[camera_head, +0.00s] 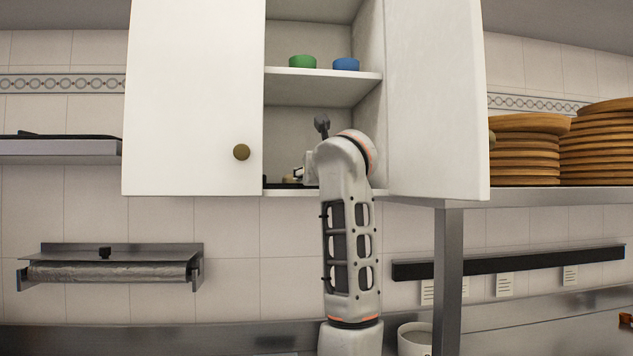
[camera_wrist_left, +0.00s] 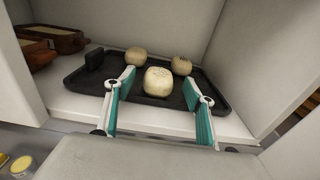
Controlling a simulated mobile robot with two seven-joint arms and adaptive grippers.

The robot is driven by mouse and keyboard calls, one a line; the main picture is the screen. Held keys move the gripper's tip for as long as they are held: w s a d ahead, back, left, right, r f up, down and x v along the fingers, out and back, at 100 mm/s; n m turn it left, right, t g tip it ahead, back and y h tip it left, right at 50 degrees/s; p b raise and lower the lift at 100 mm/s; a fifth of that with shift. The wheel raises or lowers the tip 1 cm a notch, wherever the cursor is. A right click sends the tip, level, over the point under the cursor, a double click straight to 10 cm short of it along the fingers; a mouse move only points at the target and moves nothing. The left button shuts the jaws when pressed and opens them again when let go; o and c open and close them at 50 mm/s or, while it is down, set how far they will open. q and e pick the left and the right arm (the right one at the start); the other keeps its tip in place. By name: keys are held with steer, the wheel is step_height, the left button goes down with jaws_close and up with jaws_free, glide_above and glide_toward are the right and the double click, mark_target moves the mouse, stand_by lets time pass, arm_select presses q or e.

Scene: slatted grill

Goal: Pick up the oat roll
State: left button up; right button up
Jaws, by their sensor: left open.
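Three pale round rolls sit on a black tray (camera_wrist_left: 70,75) in the cabinet. The nearest roll (camera_wrist_left: 158,81), speckled on top, lies between the fingertips of my left gripper (camera_wrist_left: 159,79) in the left wrist view. Behind it are a left roll (camera_wrist_left: 136,55) and a right roll (camera_wrist_left: 181,65). I cannot tell for certain which is the oat roll. My left gripper is open, its teal pads apart, with a gap on both sides of the nearest roll. In the head view my arm mostly hides the lower shelf and the gripper. My right gripper is not in view.
The cabinet's left door (camera_head: 190,90) and right door (camera_head: 437,100) flank the opening. A shelf (camera_head: 322,86) with green (camera_head: 302,61) and blue (camera_head: 346,64) items is above. Brown dishes (camera_wrist_left: 50,38) stand left of the tray. The cabinet's right wall (camera_wrist_left: 250,60) is close.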

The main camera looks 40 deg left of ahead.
arm_select(q)
steer(key=shift+x, duration=0.85)
steer(key=shift+s, duration=0.1)
steer(key=c, duration=1.2)
